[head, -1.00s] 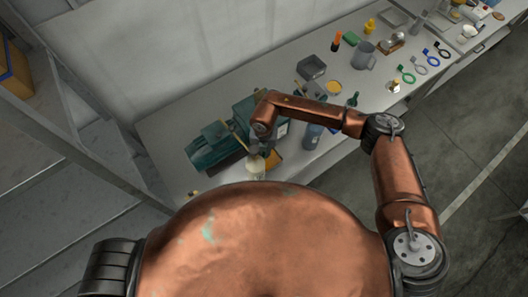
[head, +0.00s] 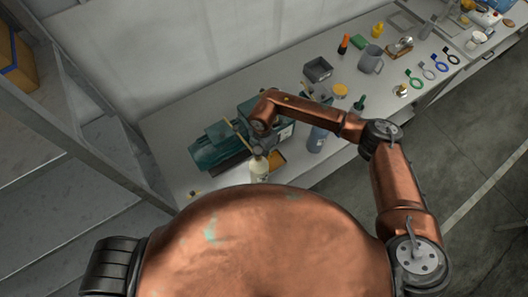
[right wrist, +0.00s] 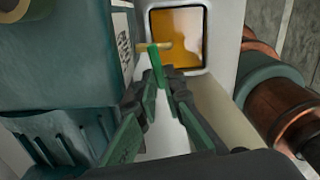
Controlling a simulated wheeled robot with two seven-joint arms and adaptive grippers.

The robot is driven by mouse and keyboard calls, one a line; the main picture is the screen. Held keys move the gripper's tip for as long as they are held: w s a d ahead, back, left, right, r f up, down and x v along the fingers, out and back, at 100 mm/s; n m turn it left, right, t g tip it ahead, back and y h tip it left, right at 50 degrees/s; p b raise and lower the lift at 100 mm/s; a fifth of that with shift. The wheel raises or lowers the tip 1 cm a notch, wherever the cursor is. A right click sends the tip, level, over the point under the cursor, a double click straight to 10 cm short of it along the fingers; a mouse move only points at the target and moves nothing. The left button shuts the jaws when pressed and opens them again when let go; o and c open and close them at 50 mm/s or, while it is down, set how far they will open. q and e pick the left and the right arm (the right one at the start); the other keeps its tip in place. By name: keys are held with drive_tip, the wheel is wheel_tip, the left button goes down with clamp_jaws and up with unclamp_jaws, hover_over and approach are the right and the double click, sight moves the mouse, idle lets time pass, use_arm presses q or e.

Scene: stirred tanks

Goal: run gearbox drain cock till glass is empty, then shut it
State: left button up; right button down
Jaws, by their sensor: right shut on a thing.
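The teal gearbox (head: 222,143) lies on the bench, and its teal body also fills the left of the right wrist view (right wrist: 65,70). My right gripper (right wrist: 162,92) is shut on the green lever (right wrist: 156,65) of the drain cock. The brass-coloured body of the cock (right wrist: 160,45) lies across the edge of a pale tray with amber liquid (right wrist: 187,38). In the head view my right gripper (head: 259,148) is at the gearbox's front end, mostly hidden by my arm. I cannot make out the sight glass or its level. My left gripper is not in view.
A metal post and rail are at the left.

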drive_tip(key=shift+w+a+r+m, duration=0.1)
drive_tip(key=shift+a+m, duration=0.1)
drive_tip(key=shift+m, duration=0.2)
drive_tip(key=c, duration=2)
unclamp_jaws()
drive_tip(key=shift+c, duration=0.2)
drive_tip(key=shift+d, duration=0.1)
